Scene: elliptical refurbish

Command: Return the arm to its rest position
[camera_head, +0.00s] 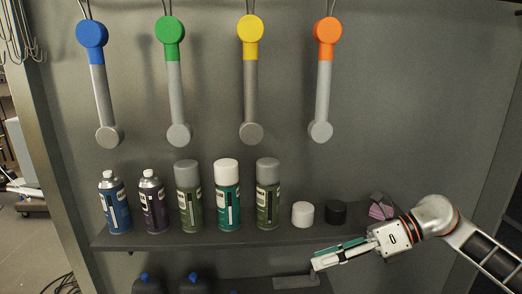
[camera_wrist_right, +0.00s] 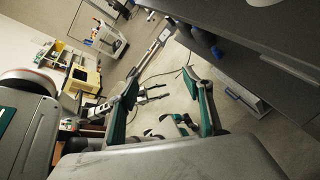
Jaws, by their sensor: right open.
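My right arm comes into the head view from the lower right. Its gripper (camera_head: 326,258) is in front of the shelf's right part, near the front edge. In the right wrist view, the two green-and-grey fingers of this gripper (camera_wrist_right: 163,100) stand wide apart with nothing held between them.
A grey shelf (camera_head: 270,238) carries several spray cans, a white cap (camera_head: 302,214), a black cap (camera_head: 336,212) and a crumpled pinkish thing (camera_head: 381,208). Above hang tools with blue, green, yellow and orange (camera_head: 327,30) ends. Dark bottles with blue tops stand below.

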